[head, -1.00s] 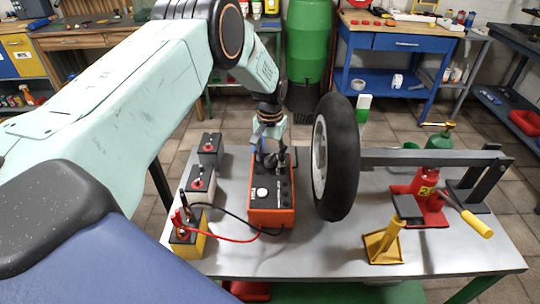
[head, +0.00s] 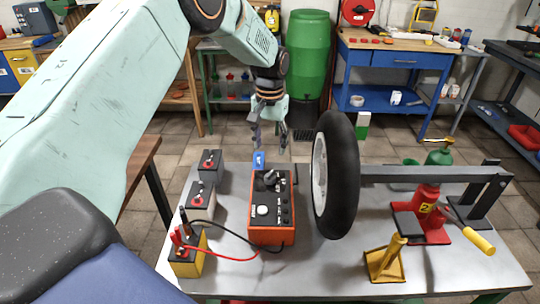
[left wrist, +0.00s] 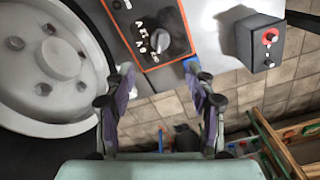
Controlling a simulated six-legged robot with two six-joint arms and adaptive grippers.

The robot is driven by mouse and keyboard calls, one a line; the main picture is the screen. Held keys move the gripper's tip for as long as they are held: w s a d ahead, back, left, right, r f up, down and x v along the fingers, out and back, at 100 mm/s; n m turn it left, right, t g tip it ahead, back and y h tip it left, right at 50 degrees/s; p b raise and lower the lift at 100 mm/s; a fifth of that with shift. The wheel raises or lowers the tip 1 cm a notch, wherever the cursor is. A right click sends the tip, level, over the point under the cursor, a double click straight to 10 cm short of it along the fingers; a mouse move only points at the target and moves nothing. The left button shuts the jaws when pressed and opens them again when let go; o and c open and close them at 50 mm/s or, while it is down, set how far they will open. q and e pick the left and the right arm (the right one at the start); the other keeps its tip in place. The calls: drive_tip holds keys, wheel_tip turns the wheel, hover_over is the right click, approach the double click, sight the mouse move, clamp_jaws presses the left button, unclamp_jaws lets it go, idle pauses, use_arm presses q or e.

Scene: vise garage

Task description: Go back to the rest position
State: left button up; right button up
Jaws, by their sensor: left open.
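My left gripper (head: 270,138) hangs above and beyond the far edge of the metal table, clear of the orange charger box (head: 272,235). Its two fingers are spread with nothing between them, which also shows in the left wrist view (left wrist: 160,112). The charger has a dark knob (head: 269,178), a white round dial and small buttons on its black top. The knob also shows in the left wrist view (left wrist: 160,40), ahead of the fingers and apart from them. My right gripper is not in either current view.
A tyred wheel (head: 336,175) stands right of the charger. Batteries, including a yellow one (head: 188,256) with red and black cables, stand left. A red jack (head: 425,212) and yellow stand (head: 385,262) are at right. A green barrel (head: 307,70) stands behind the table.

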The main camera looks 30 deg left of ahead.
use_arm(q)
drive_tip(key=shift+r, duration=0.5)
idle(0.3)
